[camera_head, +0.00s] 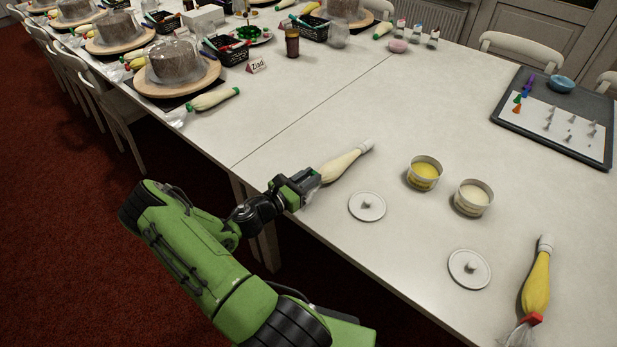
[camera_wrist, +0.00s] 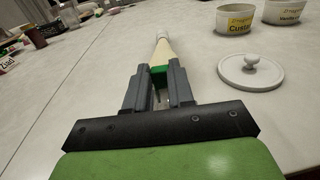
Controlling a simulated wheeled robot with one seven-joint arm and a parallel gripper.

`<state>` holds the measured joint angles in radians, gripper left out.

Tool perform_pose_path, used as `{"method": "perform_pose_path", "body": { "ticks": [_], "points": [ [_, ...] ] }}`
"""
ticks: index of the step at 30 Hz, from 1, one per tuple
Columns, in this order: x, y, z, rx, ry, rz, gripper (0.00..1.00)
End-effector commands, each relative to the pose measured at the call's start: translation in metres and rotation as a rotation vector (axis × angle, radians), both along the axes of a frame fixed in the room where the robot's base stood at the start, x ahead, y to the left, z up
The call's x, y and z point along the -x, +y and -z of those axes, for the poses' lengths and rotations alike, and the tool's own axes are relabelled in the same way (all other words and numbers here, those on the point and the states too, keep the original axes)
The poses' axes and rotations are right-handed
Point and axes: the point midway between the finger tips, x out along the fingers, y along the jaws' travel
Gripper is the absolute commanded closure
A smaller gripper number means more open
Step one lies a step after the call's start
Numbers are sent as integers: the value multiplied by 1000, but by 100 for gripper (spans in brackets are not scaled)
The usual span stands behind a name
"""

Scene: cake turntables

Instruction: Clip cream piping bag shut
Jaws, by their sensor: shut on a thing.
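The cream piping bag (camera_head: 345,164) lies on the table in front of my gripper, its white nozzle pointing away. It also shows in the wrist view (camera_wrist: 163,50). My gripper (camera_head: 312,180) is at the near, twisted end of this bag. In the wrist view my gripper (camera_wrist: 158,78) is shut on a green clip (camera_wrist: 158,70), which sits across the bag's near end. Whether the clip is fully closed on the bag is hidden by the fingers. Some clear bag tail shows beside the fingers in the head view.
Two tubs, yellow (camera_head: 425,173) and pale (camera_head: 473,197), stand right of the bag. Two white lids (camera_head: 367,206) (camera_head: 469,269) lie nearer. A yellow piping bag (camera_head: 536,285) with a red clip (camera_head: 531,319) lies at right. A dark tray (camera_head: 510,123) is far right. The table left of the bag is clear.

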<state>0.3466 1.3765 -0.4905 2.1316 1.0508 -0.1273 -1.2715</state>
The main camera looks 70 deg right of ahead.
Motion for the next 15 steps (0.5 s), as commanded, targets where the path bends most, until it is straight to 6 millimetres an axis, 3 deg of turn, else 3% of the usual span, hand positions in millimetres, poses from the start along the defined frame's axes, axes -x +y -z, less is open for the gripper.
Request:
{"method": "perform_pose_path", "body": {
  "ticks": [15],
  "points": [
    [0, 0, 5, 0, 0, 0, 97]
  ]
}}
